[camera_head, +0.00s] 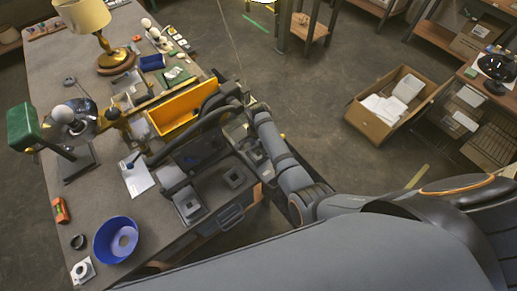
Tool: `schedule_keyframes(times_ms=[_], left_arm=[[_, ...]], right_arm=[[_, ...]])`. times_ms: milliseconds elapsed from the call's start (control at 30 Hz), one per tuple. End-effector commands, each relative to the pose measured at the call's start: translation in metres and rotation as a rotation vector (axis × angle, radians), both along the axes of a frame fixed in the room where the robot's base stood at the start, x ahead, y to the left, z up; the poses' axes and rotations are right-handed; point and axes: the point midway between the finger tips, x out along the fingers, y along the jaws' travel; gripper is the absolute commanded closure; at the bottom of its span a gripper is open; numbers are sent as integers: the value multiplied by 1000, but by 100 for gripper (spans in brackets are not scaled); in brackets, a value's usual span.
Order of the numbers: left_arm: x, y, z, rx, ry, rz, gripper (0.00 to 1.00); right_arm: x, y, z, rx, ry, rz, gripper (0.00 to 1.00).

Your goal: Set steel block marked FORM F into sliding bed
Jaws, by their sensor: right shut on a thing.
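My right arm reaches in from the lower right across the bench's right edge. My right gripper (216,112) is dark and hangs near the yellow tray. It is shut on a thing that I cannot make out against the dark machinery. A dark machine (201,149) stands beneath it near the bench edge; I cannot tell which part is the sliding bed. A grey block with a square top (188,204) sits at the front of this machine. A darker square block (234,178) sits to its right. No FORM F marking is readable. My left gripper is not in view.
A yellow tray (168,119) lies behind the machine. A blue bowl (105,248), a white card (136,181), a green-shaded lamp (27,126) and a cream-shaded lamp (83,14) stand on the bench. An open carton (366,122) is on the floor.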

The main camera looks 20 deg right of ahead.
Motion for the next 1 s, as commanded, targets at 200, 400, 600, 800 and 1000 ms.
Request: schedule_keyframes(times_ms=[200,400,600,800,1000], left_arm=[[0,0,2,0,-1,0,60],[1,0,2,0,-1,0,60],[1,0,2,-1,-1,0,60],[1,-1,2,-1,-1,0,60],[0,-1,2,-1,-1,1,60]], right_arm=[[0,0,-2,0,0,0,86],[0,0,-3,0,-1,0,86],[0,0,-3,0,-1,0,23],[0,0,-4,0,0,0,10],[-1,0,-4,0,1,0,10]])
